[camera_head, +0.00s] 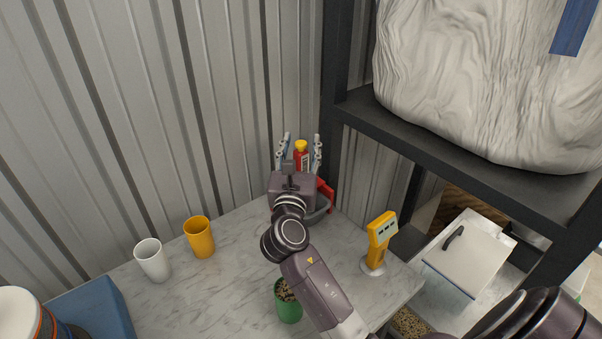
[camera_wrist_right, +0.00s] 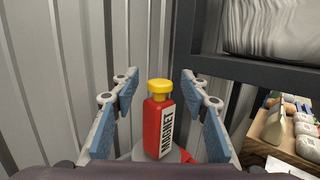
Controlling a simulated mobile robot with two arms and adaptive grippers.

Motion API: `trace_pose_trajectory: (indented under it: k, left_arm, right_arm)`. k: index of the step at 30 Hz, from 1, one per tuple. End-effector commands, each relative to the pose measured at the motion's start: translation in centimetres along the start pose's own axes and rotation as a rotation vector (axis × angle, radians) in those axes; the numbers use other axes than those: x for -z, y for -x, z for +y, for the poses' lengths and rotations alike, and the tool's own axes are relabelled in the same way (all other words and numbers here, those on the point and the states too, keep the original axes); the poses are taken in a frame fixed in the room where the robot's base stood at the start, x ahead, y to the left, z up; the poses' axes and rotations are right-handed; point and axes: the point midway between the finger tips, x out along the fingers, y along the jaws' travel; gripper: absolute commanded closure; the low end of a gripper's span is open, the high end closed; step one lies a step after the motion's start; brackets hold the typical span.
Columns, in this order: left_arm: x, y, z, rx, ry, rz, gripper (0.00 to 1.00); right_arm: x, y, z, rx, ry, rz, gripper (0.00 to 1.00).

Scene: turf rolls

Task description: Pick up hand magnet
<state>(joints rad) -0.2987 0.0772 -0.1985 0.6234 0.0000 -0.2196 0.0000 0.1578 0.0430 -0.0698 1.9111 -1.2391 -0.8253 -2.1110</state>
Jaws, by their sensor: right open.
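The hand magnet is a red block with a yellow knob on top and a white label reading "MAGNET". In the right wrist view the hand magnet (camera_wrist_right: 153,128) stands upright between the two open fingers of my right gripper (camera_wrist_right: 160,112), apart from both. In the head view the hand magnet (camera_head: 302,158) shows its top between the fingertips of my right gripper (camera_head: 300,146), near the back corner of the table. Its lower part is hidden there by the gripper. My left gripper is in neither view.
The marble-topped table (camera_head: 215,295) also holds a white cup (camera_head: 152,261), a yellow cup (camera_head: 199,238), a green pot (camera_head: 288,302) and a yellow handheld device (camera_head: 380,240). A corrugated wall (camera_head: 190,100) stands behind. A dark metal shelf (camera_head: 460,155) stands close on the right.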

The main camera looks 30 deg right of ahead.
Motion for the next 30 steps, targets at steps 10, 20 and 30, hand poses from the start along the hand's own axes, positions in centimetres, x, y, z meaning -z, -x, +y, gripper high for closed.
trace_pose_trajectory:
  k: [10,20,30]
  left_arm:
    - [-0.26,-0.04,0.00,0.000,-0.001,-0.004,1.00]
    - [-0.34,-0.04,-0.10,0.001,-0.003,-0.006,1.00]
    - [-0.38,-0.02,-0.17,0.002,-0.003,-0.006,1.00]
  right_arm:
    - [0.03,-0.02,0.02,-0.001,0.000,0.000,0.74]
    - [0.04,0.00,0.03,-0.001,0.000,0.000,1.00]
    - [-0.16,-0.02,0.04,-0.001,-0.001,-0.004,1.00]
